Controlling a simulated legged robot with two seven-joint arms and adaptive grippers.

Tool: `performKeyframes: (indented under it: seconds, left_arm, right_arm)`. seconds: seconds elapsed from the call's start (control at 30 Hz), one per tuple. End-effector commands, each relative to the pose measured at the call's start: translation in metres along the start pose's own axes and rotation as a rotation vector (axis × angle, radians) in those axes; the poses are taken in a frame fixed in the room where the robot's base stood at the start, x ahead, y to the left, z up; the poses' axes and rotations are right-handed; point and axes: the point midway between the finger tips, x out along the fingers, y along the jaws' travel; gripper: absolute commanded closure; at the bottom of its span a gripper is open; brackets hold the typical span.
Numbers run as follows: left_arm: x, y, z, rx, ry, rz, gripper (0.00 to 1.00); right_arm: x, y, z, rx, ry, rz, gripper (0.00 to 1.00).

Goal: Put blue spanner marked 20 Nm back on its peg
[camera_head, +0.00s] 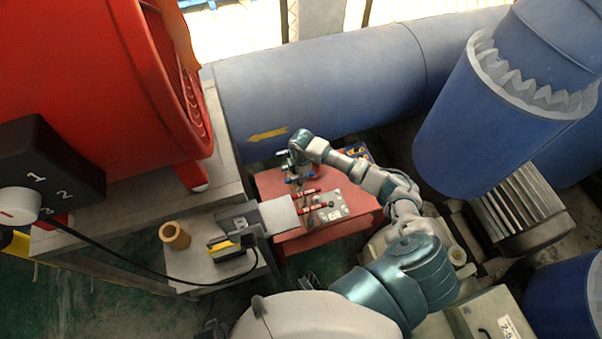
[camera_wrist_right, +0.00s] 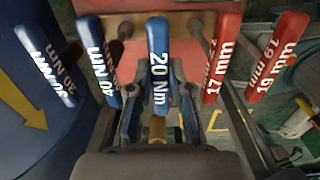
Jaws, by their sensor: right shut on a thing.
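The blue spanner marked 20 Nm (camera_wrist_right: 158,65) stands upright in the middle of the right wrist view, label facing me. My right gripper (camera_wrist_right: 159,108) is shut on its lower part, with a finger on each side. In the head view my right gripper (camera_head: 293,168) is over the far left part of the red table, and the spanner is too small there to tell apart. The spanner's top overlaps the brown rack bar (camera_wrist_right: 128,27); its peg is hidden behind it, and I cannot tell whether they touch. My left gripper is not in view.
Two blue spanners, one marked 40 Nm (camera_wrist_right: 98,60), hang at left. Red spanners marked 17 mm (camera_wrist_right: 222,60) and 19 mm (camera_wrist_right: 276,58) hang at right, leaving narrow gaps. A red table (camera_head: 290,244) stands beside a large blue pipe (camera_head: 330,85).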

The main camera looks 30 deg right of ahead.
Motion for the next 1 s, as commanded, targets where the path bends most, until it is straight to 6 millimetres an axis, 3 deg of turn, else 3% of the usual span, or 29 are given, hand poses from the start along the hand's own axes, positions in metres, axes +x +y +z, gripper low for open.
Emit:
performKeyframes:
  seconds: [0.4, 0.43, 0.53, 0.57, 0.87, 1.0]
  left_arm:
    - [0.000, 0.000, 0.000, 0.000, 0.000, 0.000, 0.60]
    - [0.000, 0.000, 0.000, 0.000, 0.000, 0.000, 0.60]
    - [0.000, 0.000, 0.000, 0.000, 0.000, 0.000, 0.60]
    - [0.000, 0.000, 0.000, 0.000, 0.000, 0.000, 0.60]
    - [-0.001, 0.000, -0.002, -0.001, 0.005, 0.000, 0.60]
    - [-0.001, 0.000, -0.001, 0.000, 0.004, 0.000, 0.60]
  right_arm:
    - [0.012, 0.000, 0.000, 0.001, -0.001, 0.001, 1.00]
    - [0.013, 0.000, 0.000, 0.001, -0.001, 0.001, 0.79]
    - [0.012, 0.000, 0.000, 0.000, -0.001, 0.001, 0.53]
    - [0.012, 0.000, 0.000, 0.000, 0.000, 0.001, 0.52]
    - [0.011, 0.000, 0.000, 0.000, -0.001, 0.000, 0.52]
    - [-0.004, 0.001, 0.000, -0.001, 0.000, 0.003, 0.52]
